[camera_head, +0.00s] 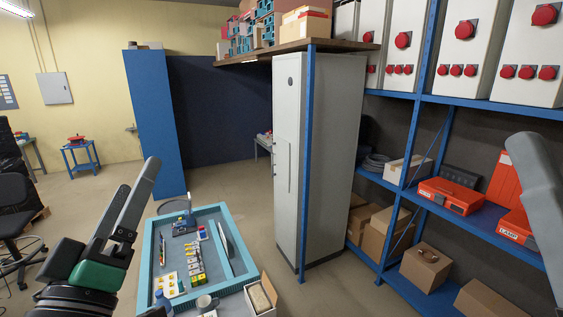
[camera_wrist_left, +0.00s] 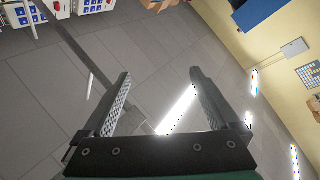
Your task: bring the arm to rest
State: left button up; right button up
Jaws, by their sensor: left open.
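My left gripper (camera_head: 138,175) is raised at the lower left of the head view, with its fingers pointing up. Its two grey fingers stand apart with nothing between them. A grey part at the right edge of the head view (camera_head: 537,190) looks like part of my right arm or gripper. Its jaws cannot be made out.
A teal-rimmed workbench (camera_head: 153,250) with small parts stands right of my left gripper. A white cabinet (camera_head: 305,160) and blue shelving (camera_head: 462,220) with red cases (camera_head: 452,195) and cardboard boxes (camera_head: 425,268) fill the right. Open floor lies behind the bench.

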pick_arm(q)
jog(key=s+r+m+t+h, duration=0.1)
jog(key=s+r+m+t, duration=0.1)
jog(key=s+r+m, duration=0.2)
jog(key=s+d+r+m+t+h, duration=0.1)
jog(key=s+r+m, duration=0.3)
jog(key=s, duration=0.5)
jog(key=shift+s+d+r+m+t+h, duration=0.3)
jog(key=shift+m+t+h, duration=0.1)
jog(key=shift+m+t, duration=0.25)
jog(key=shift+c, duration=0.3)
